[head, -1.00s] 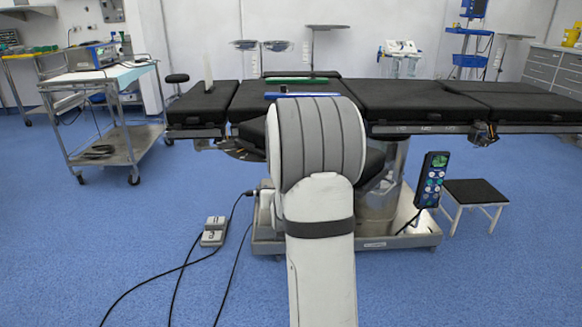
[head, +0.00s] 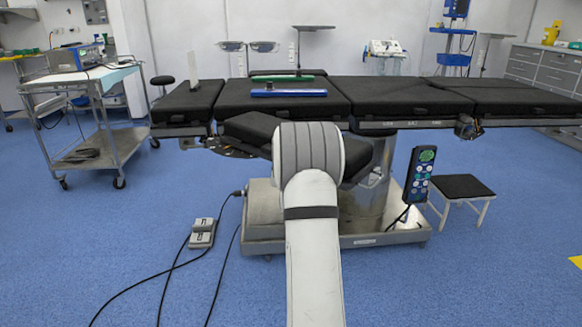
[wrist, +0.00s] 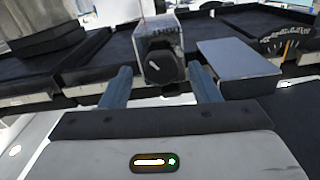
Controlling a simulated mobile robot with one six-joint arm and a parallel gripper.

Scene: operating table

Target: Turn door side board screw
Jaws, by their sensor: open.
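A dark round screw knob (wrist: 165,68) with a pale mark on its face shows in the wrist view, on a grey block-shaped clamp with lettering on top. My gripper (wrist: 160,78) is open, with one grey finger on each side of the knob. The knob lies between the fingers, and I cannot tell whether either one touches it. In the head view, my own arm hides the gripper and I cannot make out this knob. The black padded operating table (head: 395,97) runs across the head view behind my arm.
A blue tray-like item (head: 289,93) and a green one (head: 283,78) lie on the table. A hand control (head: 418,175) and a stool (head: 462,187) stand at right. A foot pedal (head: 202,233) with cables is on the floor at left, near a trolley (head: 84,107).

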